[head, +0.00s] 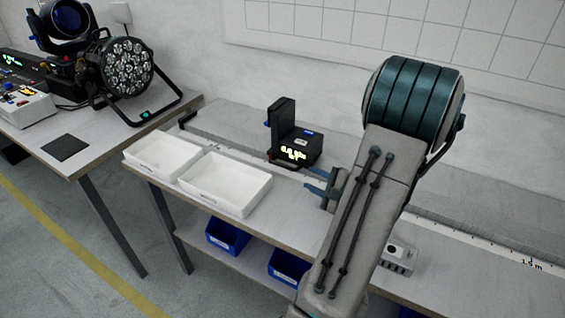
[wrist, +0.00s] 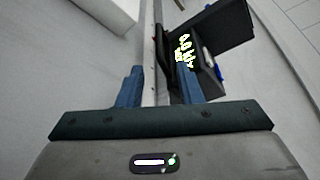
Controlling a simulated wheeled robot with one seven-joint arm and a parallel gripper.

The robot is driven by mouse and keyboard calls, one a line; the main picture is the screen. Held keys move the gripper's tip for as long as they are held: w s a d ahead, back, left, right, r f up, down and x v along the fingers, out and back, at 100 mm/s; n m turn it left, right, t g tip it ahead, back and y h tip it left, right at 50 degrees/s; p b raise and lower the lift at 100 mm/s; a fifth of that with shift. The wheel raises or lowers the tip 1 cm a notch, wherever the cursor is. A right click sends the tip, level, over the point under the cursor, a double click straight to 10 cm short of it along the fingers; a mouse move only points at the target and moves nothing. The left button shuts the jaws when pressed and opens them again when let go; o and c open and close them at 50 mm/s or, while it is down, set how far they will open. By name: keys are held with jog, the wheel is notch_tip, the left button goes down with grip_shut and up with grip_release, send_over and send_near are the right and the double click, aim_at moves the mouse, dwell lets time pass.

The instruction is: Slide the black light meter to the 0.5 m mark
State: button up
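The black light meter (head: 299,150) stands on the bench rail, with a tall upright back plate and a lit yellow-green readout. It also shows in the wrist view (wrist: 208,35), ahead and to the right. My gripper (head: 312,180) is in front of the meter, on its right side in the head view. In the wrist view its two blue fingers (wrist: 158,85) are apart with nothing gripped between them. The right finger overlaps the meter's edge in the picture; I cannot tell whether they touch. The scale (head: 480,248) runs along the bench; the 0.5 m mark is not readable.
Two white trays (head: 240,203) (head: 148,168) stand at the bench front, left of my gripper. A grey socket block (head: 398,256) lies right of my arm. Blue bins (head: 228,235) sit on the lower shelf. Stage lights (head: 127,70) stand on the left table.

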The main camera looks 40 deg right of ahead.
aim_at(286, 167)
jog(key=x, duration=1.3)
jog(key=shift+a+f+p, duration=0.1)
jog(key=shift+a+p, duration=0.05)
jog(key=shift+p, duration=0.2)
grip_shut()
